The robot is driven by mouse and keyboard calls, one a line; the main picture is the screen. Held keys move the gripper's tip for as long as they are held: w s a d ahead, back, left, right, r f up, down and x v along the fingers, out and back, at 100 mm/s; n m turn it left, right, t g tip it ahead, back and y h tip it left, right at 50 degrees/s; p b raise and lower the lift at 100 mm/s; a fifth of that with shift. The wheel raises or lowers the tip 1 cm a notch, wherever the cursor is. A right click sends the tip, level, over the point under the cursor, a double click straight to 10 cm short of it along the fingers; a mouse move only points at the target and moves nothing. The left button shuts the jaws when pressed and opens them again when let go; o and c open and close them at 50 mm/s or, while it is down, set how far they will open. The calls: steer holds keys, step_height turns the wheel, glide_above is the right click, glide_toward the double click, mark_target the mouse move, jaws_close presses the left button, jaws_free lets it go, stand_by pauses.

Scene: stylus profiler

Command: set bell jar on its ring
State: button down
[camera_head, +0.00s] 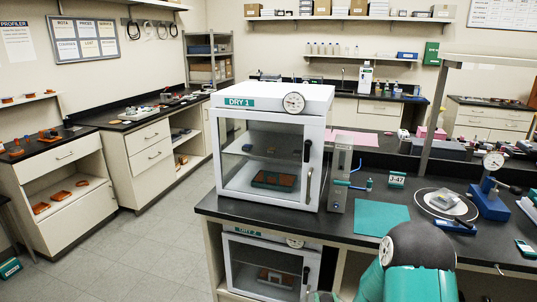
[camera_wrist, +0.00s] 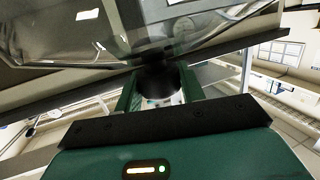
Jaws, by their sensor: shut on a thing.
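In the wrist view my gripper (camera_wrist: 158,97) has its green fingers on either side of a dark knob. The knob joins the clear glass of the bell jar (camera_wrist: 205,28), which fills the top of that view. The gripper is shut on this knob. The jar's lower rim is not clear to me.
A blue dial gauge stand (camera_head: 489,203) stands close right of the ring. A white DRY 1 cabinet (camera_head: 270,150) stands farther left. A grey upright post rises behind.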

steer(key=f, duration=0.1)
steer(key=a+f, duration=0.1)
steer(key=f, duration=0.2)
steer(key=shift+s+a+f, duration=0.1)
steer(key=shift+s+a, duration=0.1)
steer(key=shift+a, duration=0.3)
